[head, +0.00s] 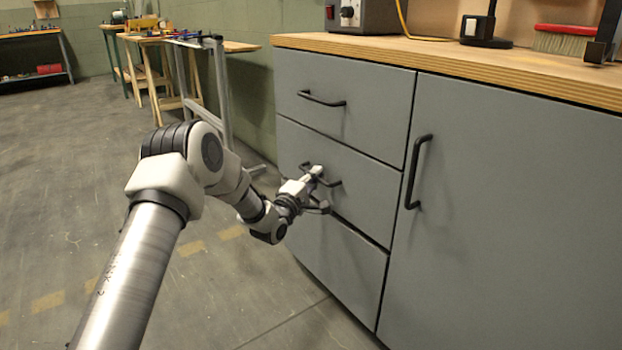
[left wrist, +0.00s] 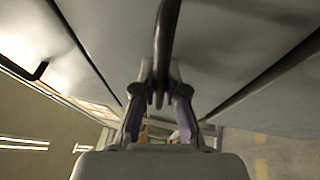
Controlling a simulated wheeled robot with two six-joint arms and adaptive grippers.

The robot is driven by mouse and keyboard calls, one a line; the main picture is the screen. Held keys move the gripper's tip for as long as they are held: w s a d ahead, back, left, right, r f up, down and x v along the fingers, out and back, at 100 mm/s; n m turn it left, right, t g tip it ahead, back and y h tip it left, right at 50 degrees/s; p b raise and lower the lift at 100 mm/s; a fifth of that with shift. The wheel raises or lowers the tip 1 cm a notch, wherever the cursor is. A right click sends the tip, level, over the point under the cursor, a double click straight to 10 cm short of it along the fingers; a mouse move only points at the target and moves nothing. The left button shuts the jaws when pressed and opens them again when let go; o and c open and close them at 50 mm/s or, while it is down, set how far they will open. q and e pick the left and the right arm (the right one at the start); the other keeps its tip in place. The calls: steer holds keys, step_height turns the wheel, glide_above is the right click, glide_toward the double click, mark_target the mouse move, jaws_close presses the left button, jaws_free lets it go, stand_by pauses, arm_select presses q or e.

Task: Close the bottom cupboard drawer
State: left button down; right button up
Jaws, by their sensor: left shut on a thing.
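The grey cupboard has a stack of drawers on its left side in the head view. The bottom drawer (head: 345,268) looks about flush with the front; I cannot tell whether it is slightly ajar, and I see no handle on it. The middle drawer (head: 368,200) has a dark bar handle (head: 335,184). My left gripper (head: 318,175) is shut on this handle. In the left wrist view, the fingers (left wrist: 160,90) close around the handle bar (left wrist: 166,35). A dark gap (left wrist: 255,85) runs beside that drawer front. My right gripper is not in view.
The top drawer (head: 335,78) has its own handle (head: 322,99). A cupboard door (head: 510,210) with a vertical handle (head: 413,172) is to the right. The wooden worktop (head: 470,65) carries tools and a grey device (head: 365,15). The floor (head: 70,180) to the left is open.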

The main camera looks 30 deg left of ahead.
arm_select(q)
steer(key=c, duration=1.5)
jaws_free()
steer(key=shift+w+r, duration=0.1)
steer(key=shift+d, duration=0.1)
steer(key=s, duration=0.4)
steer(key=s+f, duration=0.1)
steer(key=s, duration=0.2)
steer(key=s+f, duration=0.1)
steer(key=s, duration=0.3)
steer(key=shift+s+f, duration=0.15)
steer(key=shift+s, duration=0.2)
